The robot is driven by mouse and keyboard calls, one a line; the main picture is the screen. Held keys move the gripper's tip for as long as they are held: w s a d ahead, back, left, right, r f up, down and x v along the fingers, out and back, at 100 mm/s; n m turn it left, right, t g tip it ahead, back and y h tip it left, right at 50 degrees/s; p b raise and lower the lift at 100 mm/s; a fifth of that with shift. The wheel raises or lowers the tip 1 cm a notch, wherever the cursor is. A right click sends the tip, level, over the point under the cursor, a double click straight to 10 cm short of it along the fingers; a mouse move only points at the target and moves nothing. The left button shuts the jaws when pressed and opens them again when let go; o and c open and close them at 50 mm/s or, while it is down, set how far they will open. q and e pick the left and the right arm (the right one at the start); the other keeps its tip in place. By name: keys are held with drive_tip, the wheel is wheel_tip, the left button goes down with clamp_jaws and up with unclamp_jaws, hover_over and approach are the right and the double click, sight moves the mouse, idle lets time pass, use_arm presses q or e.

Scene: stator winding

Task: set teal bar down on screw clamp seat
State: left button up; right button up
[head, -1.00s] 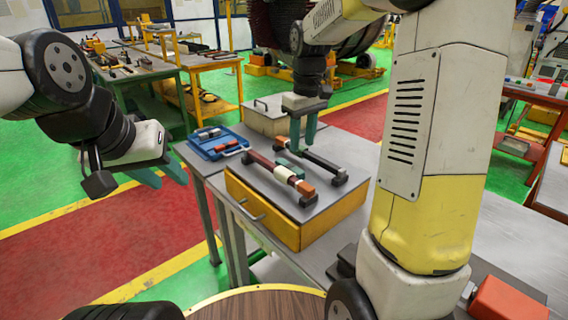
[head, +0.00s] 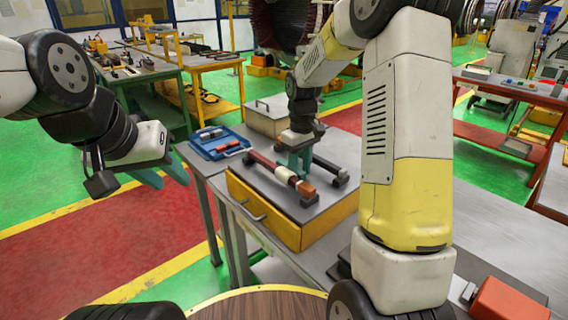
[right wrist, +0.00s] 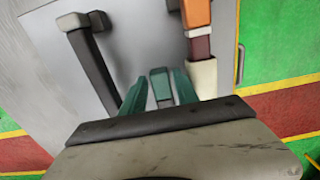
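The teal bar (right wrist: 160,84) is between the teal fingers of my right gripper (right wrist: 160,96) in the right wrist view. Whether both fingers press on it is not clear. In the head view, my right gripper (head: 296,165) is low over the yellow case, its fingers hiding most of the bar. A dark bar with black end blocks (right wrist: 88,62) lies to the left of the gripper in the wrist view. I cannot tell which part is the screw clamp seat. My left gripper (head: 162,179) is open and empty, left of the table.
The yellow case (head: 275,212) has a grey top. A bar with dark red, white and orange sections (head: 285,174) lies beside my right gripper. A blue tray (head: 204,152) and a box (head: 266,122) stand behind. An orange block (head: 508,302) is at the front right.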

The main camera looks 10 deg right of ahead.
clamp_jaws()
wheel_tip(320, 180, up, 10)
idle(0.7)
